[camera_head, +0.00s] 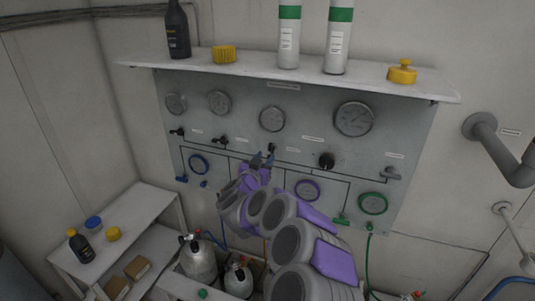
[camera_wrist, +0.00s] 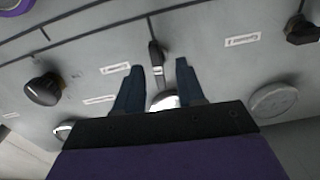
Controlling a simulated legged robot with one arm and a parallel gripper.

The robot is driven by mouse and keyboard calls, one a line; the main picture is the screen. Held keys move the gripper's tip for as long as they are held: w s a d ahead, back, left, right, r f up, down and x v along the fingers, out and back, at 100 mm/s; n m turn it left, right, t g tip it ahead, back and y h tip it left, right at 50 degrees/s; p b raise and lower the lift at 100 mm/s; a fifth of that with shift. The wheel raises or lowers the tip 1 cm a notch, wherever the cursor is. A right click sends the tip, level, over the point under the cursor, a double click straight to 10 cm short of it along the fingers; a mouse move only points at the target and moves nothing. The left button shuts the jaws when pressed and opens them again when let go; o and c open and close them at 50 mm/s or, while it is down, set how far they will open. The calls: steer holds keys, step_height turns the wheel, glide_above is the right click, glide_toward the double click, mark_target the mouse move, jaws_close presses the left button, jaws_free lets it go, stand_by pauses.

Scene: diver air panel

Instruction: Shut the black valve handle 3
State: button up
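The third black valve handle from the left (camera_head: 270,148) is on the grey panel, just beyond my gripper (camera_head: 263,159); I take it as handle 3, though no number is readable. In the wrist view this small black handle (camera_wrist: 156,62) stands lengthwise, roughly in line with the short dark line at its end. My gripper (camera_wrist: 158,76) is open, with one dark blue finger on each side of the handle. Gaps show between handle and fingers in that picture; depth contact cannot be told. Part of the gauge (camera_wrist: 164,101) behind it is hidden by my gripper.
The second black handle (camera_head: 220,140) is to the left and a round black knob (camera_head: 327,160) to the right. Gauges, including a large one (camera_head: 354,118), sit above. A white shelf (camera_head: 250,63) with bottles juts out over the panel. Cylinders (camera_head: 199,262) stand below.

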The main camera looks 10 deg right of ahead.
mark_target(269, 154)
steer(key=x, duration=0.3)
steer(key=shift+s+d, duration=0.15)
steer(key=shift+d, duration=0.15)
steer(key=shift+w+d, duration=0.15)
steer(key=shift+w, duration=0.55)
steer(key=shift+c, duration=0.3)
steer(key=shift+d, duration=0.1)
steer(key=c, duration=0.3)
jaws_close()
